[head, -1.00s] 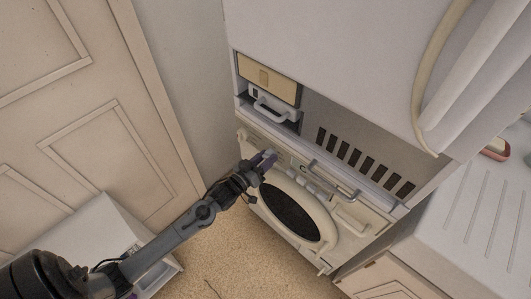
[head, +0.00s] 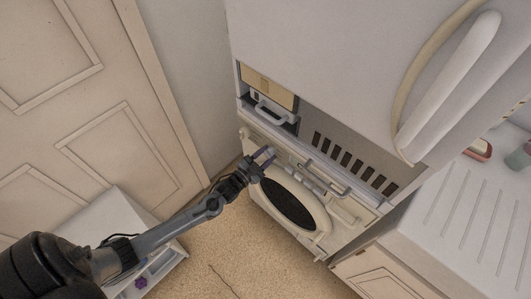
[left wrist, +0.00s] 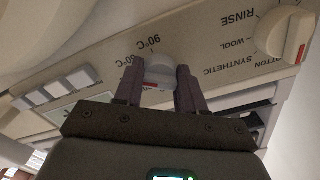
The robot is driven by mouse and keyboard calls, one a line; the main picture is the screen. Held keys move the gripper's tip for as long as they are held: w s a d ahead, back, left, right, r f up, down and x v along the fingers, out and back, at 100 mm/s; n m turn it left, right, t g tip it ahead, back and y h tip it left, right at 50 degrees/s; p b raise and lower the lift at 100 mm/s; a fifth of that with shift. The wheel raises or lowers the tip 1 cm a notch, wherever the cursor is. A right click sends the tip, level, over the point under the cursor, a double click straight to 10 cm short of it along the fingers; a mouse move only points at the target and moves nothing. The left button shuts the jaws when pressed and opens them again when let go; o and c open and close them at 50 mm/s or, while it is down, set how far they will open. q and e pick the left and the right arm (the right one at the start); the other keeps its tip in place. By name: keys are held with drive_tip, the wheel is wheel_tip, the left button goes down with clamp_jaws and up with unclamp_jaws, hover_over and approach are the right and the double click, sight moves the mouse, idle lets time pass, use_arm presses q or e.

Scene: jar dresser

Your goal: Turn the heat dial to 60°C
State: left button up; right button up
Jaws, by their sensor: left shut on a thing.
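The heat dial (left wrist: 160,72) is a small pale knob with a red mark at its lower edge, in the middle of the left wrist view. The "90°C" label is printed beside it; other temperature labels are partly hidden by my fingers. My left gripper (left wrist: 158,82) has one finger on each side of the dial and is shut on it. In the head view, my left gripper (head: 263,155) is at the control panel of the cream washing machine (head: 325,228), and the dial is too small to make out. My right gripper is not in view.
A larger program dial (left wrist: 284,33) with wash labels is close by on the same panel. A row of push buttons (left wrist: 52,88) is on the other side. A drawer with a handle (head: 270,115) is above the machine. The floor in front is mostly clear.

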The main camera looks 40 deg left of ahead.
use_arm(q)
drive_tip(key=shift+s+a+f+m+p, duration=0.15)
drive_tip(key=shift+m+p, duration=0.1)
drive_tip(key=shift+m, duration=0.35)
drive_tip(key=shift+w+d+f+m+p, duration=0.1)
drive_tip(key=shift+m+p, duration=0.1)
drive_tip(key=shift+m, duration=0.4)
drive_tip(key=o, duration=0.7)
drive_tip(key=shift+c, duration=0.2)
drive_tip(key=o, duration=0.4)
drive_tip(key=shift+r, duration=0.15)
drive_tip(key=shift+s, duration=0.1)
